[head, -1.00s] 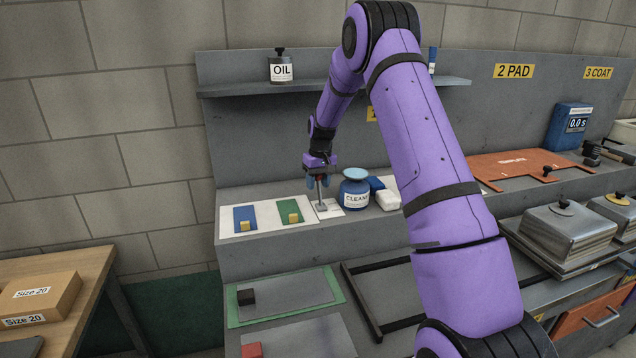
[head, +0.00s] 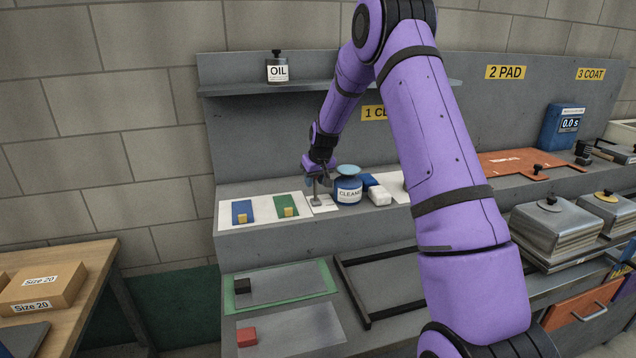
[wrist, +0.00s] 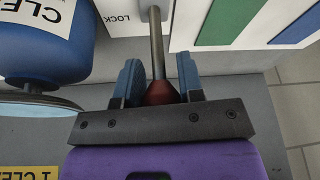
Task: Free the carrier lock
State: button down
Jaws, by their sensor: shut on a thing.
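The carrier lock is a metal lever (head: 316,192) rising from a small white plate (head: 325,205) on the ledge. In the wrist view its grey rod (wrist: 156,45) ends in a dark red knob (wrist: 160,93), beside a label reading LOCK (wrist: 130,19). My gripper (head: 318,180) is at the top of the lever. In the wrist view my gripper's blue fingers (wrist: 157,82) stand on both sides of the knob, shut on it.
A blue cleaner bottle (head: 348,190) stands close to the right of the lever. A white board with a blue strip (head: 242,212) and a green strip (head: 286,206) lies to the left. A white block (head: 379,196) is beyond the bottle. An oil bottle (head: 277,68) stands on the shelf above.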

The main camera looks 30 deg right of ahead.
jog(key=shift+s+a+f, duration=0.1)
jog(key=shift+s+a, duration=0.1)
jog(key=shift+s, duration=0.45)
jog(key=shift+s+a, duration=0.15)
jog(key=shift+s, duration=0.5)
jog(key=shift+s+a+f, duration=0.15)
jog(key=shift+s+f, duration=0.05)
jog(key=shift+s, duration=0.2)
jog(key=shift+s+a+f, duration=0.15)
jog(key=shift+s, duration=0.25)
dwell(0.3)
jog(key=c, duration=0.8)
grip_release()
jog(key=shift+r, duration=0.15)
jog(key=shift+r, duration=0.25)
jog(key=v, duration=1)
jog(key=shift+s, duration=0.2)
